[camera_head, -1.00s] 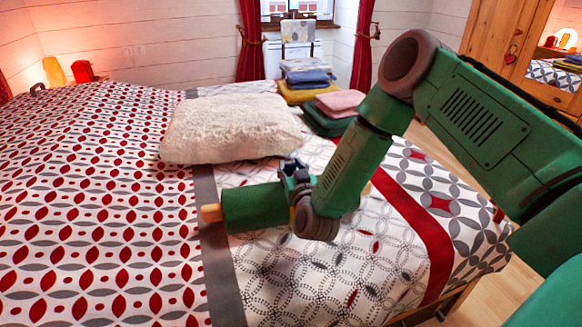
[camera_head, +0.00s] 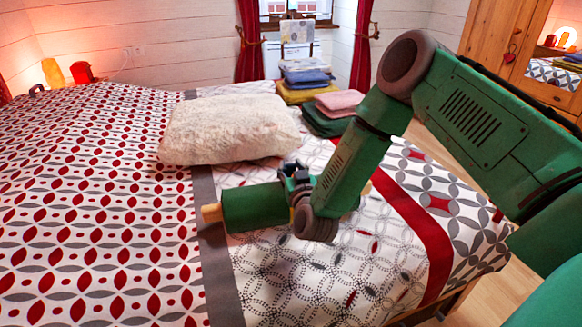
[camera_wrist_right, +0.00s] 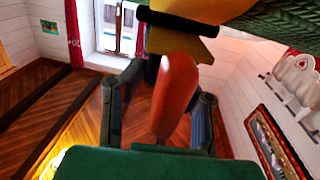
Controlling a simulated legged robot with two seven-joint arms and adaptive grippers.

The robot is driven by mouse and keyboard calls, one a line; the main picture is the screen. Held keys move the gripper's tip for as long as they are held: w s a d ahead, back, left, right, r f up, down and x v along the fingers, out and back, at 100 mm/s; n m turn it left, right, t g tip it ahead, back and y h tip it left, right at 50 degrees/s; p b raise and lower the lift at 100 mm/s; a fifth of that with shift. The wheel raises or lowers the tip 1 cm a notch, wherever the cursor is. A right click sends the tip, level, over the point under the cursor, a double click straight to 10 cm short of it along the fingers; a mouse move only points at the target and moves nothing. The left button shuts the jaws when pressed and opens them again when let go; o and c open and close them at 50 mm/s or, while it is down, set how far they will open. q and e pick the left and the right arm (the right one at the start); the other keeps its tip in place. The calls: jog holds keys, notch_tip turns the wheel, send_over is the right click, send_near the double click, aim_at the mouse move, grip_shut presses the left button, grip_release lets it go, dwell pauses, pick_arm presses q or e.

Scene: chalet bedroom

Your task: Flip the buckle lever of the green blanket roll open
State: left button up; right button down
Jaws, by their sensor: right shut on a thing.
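The green blanket roll (camera_head: 252,207) lies across the bed, with a tan rod end sticking out at its left. In the right wrist view its green knit surface (camera_wrist_right: 285,22) fills the upper right. A red-orange buckle lever (camera_wrist_right: 174,95) hangs below a yellow piece (camera_wrist_right: 195,42) with a black band, between my fingers. My right gripper (camera_wrist_right: 158,100) is shut on the lever, with a dark finger on each side of it. In the head view my right gripper (camera_head: 293,174) is at the roll, and my forearm hides the roll's right part and the lever. My left gripper is out of view.
A cream pillow (camera_head: 230,129) lies on the bed just behind the roll. Folded cloths (camera_head: 325,108) are stacked beyond it. The patterned bed (camera_head: 90,220) is clear to the left and in front. A wooden wardrobe (camera_head: 495,45) stands at the back right.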

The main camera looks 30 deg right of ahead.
jog(key=shift+s+a+f, duration=0.15)
jog(key=shift+f, duration=0.2)
jog(key=c, duration=1.2)
grip_release()
jog(key=shift+r, duration=0.1)
jog(key=shift+r, duration=0.1)
jog(key=v, duration=1.1)
jog(key=shift+s+a, duration=0.1)
jog(key=shift+s, duration=0.2)
